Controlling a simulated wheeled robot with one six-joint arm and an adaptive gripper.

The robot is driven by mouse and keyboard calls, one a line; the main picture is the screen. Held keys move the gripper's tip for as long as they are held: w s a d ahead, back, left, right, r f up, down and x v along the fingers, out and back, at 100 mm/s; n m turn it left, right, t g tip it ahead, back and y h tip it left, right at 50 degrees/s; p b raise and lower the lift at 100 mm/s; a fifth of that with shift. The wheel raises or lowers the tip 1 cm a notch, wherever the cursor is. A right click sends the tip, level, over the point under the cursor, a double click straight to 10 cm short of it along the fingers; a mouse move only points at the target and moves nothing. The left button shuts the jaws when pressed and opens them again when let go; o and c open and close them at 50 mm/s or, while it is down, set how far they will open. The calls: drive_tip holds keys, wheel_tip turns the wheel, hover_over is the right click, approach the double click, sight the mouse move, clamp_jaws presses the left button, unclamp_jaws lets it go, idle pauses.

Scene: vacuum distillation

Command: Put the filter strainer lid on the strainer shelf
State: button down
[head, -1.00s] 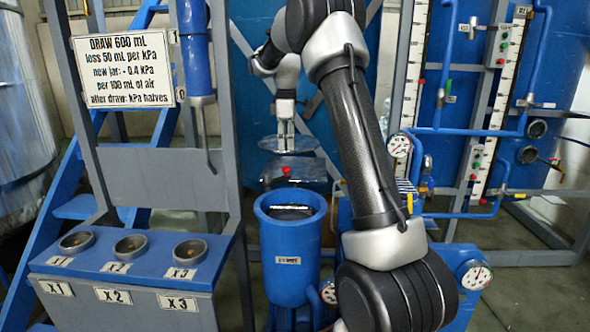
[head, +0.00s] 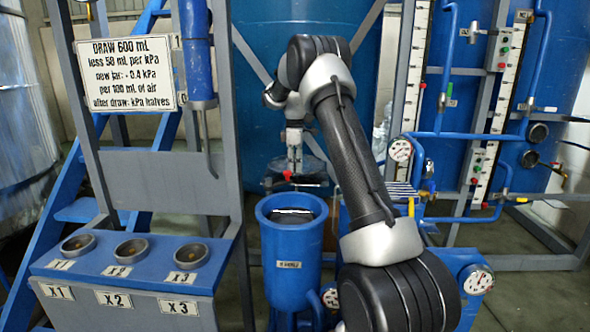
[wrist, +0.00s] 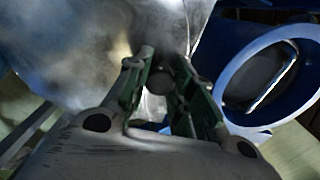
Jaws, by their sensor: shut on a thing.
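The filter strainer lid (head: 312,170), a thin grey metallic disc, is held low behind the blue vessel in the head view. In the wrist view the lid (wrist: 85,50) fills the upper left as a shiny plate. My gripper (head: 294,157) points down and is shut on the lid's small knob; in the wrist view its green-padded fingers (wrist: 158,80) are on either side of that knob. The open blue vessel (head: 290,250) stands in front of the lid. I cannot clearly make out the strainer shelf; whether the lid touches anything beneath is hidden.
A red handle (head: 287,175) is in front of the lid. A striped rack (head: 400,190) and gauges are right of my arm. The grey frame with a sign (head: 123,75) and the blue panel with several round sockets (head: 130,248) stand at left.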

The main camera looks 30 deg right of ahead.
drive_tip(key=shift+f, duration=0.8)
drive_tip(key=c, duration=1.5)
unclamp_jaws()
drive_tip(key=shift+f, duration=0.1)
